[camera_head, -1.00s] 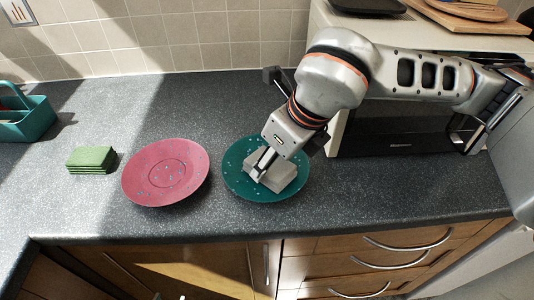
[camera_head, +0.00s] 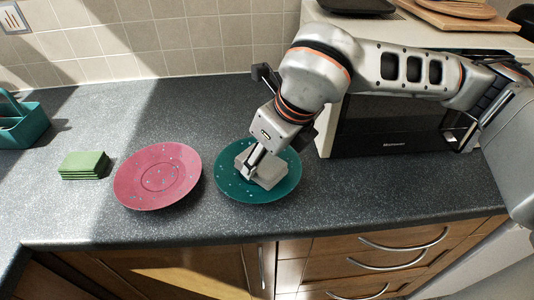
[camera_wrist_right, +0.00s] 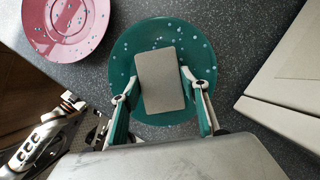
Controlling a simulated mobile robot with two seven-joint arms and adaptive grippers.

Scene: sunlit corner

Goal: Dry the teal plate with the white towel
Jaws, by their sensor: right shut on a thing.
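The teal plate (camera_head: 291,166) lies on the counter, right of the pink plate. Pale drops dot its rim, clearest along the top and right in the right wrist view (camera_wrist_right: 122,58). The white towel, a folded greyish pad (camera_head: 268,176), rests on the plate's middle and hides it. In the right wrist view the towel (camera_wrist_right: 160,80) sits between my two fingers. My right gripper (camera_head: 250,164) is shut on the towel from above, tilted over the plate. My left gripper is in neither view.
A pink plate (camera_head: 158,177) with pale drops lies close by on the left. Farther left are stacked green cloths (camera_head: 84,165) and a teal caddy (camera_head: 22,125). A microwave (camera_head: 395,140) stands behind, right. The counter's front edge is close below the plates.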

